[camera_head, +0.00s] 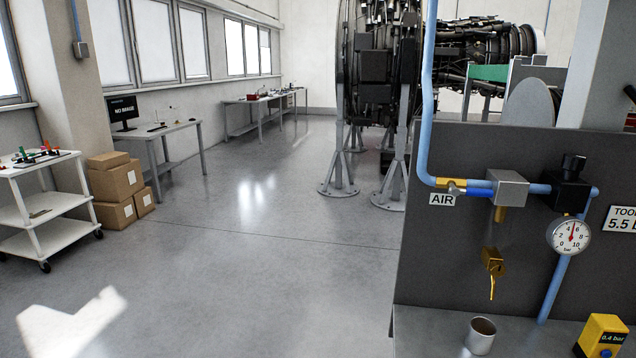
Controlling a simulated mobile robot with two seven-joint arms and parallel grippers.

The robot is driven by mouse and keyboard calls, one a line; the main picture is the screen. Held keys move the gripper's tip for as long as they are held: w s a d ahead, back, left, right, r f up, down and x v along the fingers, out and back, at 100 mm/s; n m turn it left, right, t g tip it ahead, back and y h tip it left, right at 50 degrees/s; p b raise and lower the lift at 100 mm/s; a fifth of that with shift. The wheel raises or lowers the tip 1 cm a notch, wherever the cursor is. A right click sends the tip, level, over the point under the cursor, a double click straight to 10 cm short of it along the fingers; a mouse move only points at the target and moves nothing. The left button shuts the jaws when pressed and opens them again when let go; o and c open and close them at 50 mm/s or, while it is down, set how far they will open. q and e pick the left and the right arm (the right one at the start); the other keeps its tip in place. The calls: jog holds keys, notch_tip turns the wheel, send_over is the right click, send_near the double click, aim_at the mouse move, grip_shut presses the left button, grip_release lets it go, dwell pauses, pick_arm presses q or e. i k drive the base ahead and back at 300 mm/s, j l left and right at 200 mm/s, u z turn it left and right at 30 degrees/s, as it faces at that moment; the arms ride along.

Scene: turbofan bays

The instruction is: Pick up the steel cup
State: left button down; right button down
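The steel cup (481,335) stands upright on the grey bench top (430,330) at the lower right of the head view. Its open mouth faces up and it looks empty. A brass fitting with a thin spout (492,270) hangs on the dark panel above it, apart from the cup. Neither of my grippers shows in this view.
The dark panel (450,240) behind the cup carries a blue air pipe (426,120) and a pressure gauge (569,236). A yellow device (602,336) reading 0.4 bar stands right of the cup. A white cart (40,205) and cardboard boxes (115,180) stand left; the floor between is clear.

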aim_at(482, 332)
jog(key=i+l+z, duration=0.1)
jog(key=l+z, duration=0.25)
jog(key=i+l+z, duration=0.1)
jog(key=z, duration=0.25)
jog(key=i+l+z, duration=0.15)
jog(key=z, duration=0.2)
